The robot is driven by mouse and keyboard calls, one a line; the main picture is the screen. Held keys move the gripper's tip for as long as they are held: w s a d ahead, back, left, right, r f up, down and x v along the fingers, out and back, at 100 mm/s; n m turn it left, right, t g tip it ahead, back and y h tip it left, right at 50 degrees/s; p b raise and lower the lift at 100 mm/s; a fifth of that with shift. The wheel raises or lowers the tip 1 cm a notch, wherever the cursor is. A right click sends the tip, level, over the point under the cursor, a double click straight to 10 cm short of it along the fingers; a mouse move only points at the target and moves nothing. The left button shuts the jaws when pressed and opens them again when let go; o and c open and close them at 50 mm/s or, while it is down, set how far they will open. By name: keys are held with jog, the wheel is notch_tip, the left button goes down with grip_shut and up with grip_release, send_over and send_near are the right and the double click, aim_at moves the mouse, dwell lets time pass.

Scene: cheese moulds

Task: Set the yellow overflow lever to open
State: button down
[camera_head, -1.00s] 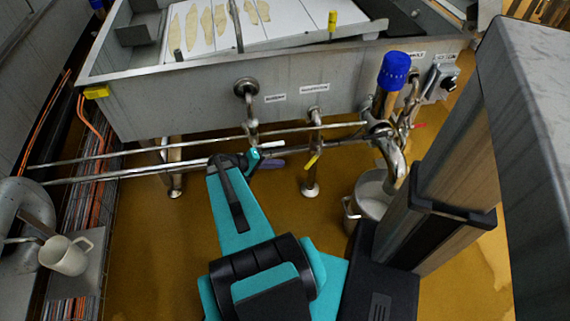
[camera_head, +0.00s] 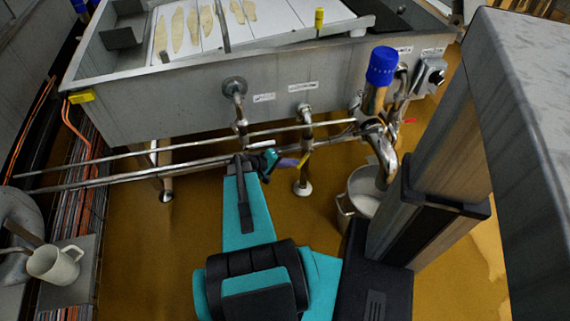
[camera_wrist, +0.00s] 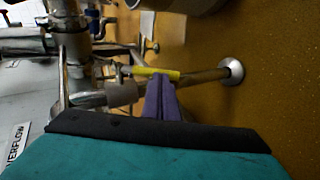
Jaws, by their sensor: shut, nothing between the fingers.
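The yellow overflow lever (camera_wrist: 155,73) shows in the wrist view, running across a vertical pipe (camera_wrist: 205,76) just beyond my fingertips. In the head view the lever (camera_head: 303,160) is a small yellow piece on the pipe below the tank's right-hand label. My gripper (camera_wrist: 156,50) is shut and empty. Its purple fingers point at the lever and overlap it in the wrist view; I cannot tell whether they touch. In the head view my gripper (camera_head: 290,162) is close to the lever's left side. An OVERFLOW label (camera_wrist: 17,145) is at the wrist view's left edge.
Two horizontal pipes (camera_head: 110,177) run below the steel tank (camera_head: 160,105). A blue-capped pipe (camera_head: 382,66) and a bucket (camera_head: 364,190) stand to the right. A white jug (camera_head: 55,264) is at the far left. Open floor (camera_head: 150,250) lies around my arm.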

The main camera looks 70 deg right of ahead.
jog(key=shift+x, duration=0.75)
jog(key=shift+w+f, duration=0.15)
